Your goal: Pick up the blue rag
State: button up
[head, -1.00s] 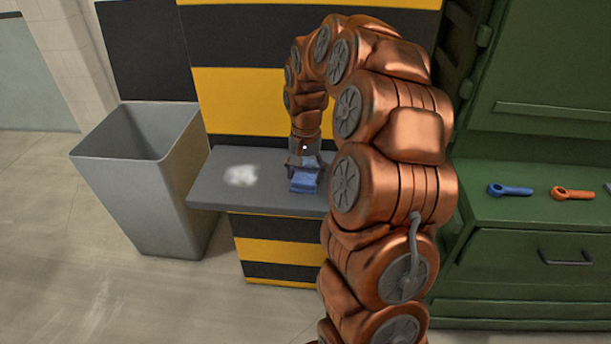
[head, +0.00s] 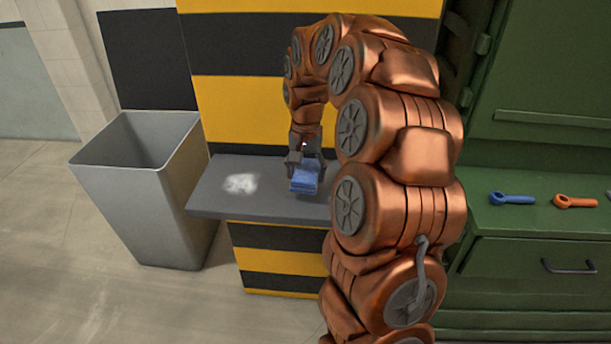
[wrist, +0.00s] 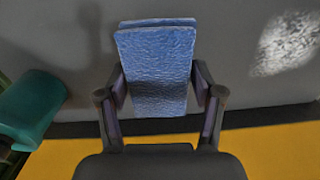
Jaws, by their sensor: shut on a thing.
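The blue rag (head: 304,180) is a folded blue cloth at the grey shelf (head: 230,205). It also shows in the wrist view (wrist: 155,62), upright in the picture between the two fingers. My gripper (head: 306,168) points down over the shelf and is shut on the rag, with one finger at each side of it. In the wrist view my gripper (wrist: 160,92) has both fingers against the rag's edges. Whether the rag is clear of the shelf is hard to tell.
A white powdery patch (head: 240,183) lies on the shelf left of the rag. A grey open bin (head: 130,205) stands left of the shelf. A green cabinet (head: 500,280) at right carries a blue wrench (head: 512,198) and an orange one (head: 575,201). A teal object (wrist: 30,108) shows in the wrist view.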

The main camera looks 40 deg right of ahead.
jog(key=s+a+b, duration=0.1)
jog(key=s+a, duration=0.2)
jog(key=s, duration=0.4)
jog(key=s+a+r+b, duration=0.1)
jog(key=s+a, duration=0.2)
jog(key=s, duration=0.3)
jog(key=shift+s+a+r, duration=0.2)
jog(key=shift+s+a, duration=0.2)
